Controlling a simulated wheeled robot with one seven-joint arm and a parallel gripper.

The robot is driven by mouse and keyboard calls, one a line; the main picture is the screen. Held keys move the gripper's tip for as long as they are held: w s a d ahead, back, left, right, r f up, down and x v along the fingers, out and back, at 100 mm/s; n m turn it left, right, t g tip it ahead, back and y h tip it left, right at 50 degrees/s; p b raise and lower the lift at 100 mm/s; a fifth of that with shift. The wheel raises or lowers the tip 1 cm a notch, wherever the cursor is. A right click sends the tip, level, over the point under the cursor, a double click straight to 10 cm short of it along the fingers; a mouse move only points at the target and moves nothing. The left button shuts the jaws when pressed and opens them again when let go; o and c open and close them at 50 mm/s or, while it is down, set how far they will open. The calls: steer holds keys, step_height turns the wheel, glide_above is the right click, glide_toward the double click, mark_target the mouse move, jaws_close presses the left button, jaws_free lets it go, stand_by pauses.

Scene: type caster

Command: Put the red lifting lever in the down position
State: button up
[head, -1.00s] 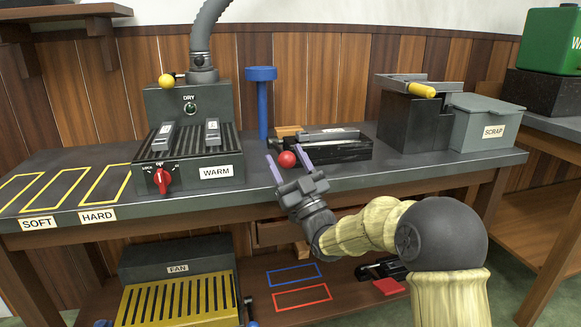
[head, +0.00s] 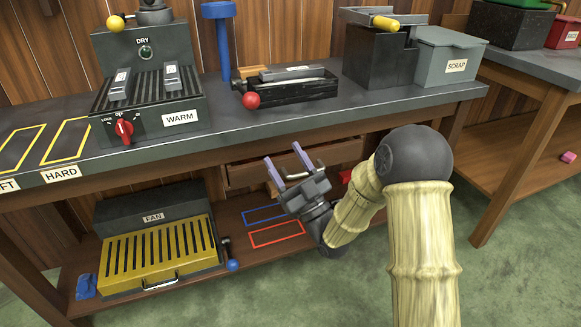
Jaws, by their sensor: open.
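A red ball knob (head: 251,100) sits at the front left of a low black device (head: 290,93) on the bench top. It looks like the end of the red lever; its shaft is not clearly visible, so I cannot tell the lever's position. My gripper (head: 286,162) is open with two purple fingers, apart and empty. It appears below and to the right of the red knob, in front of the bench's drawer, and does not touch the knob.
The bench top (head: 230,137) holds a warm plate (head: 150,123) with a red dial, a blue post (head: 222,50) and a scrap bin (head: 450,60). A drawer (head: 245,172) with a handle lies under the top. A yellow fan unit (head: 160,255) stands on the lower shelf.

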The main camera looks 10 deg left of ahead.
steer(key=shift+v, duration=0.95)
steer(key=shift+c, duration=0.2)
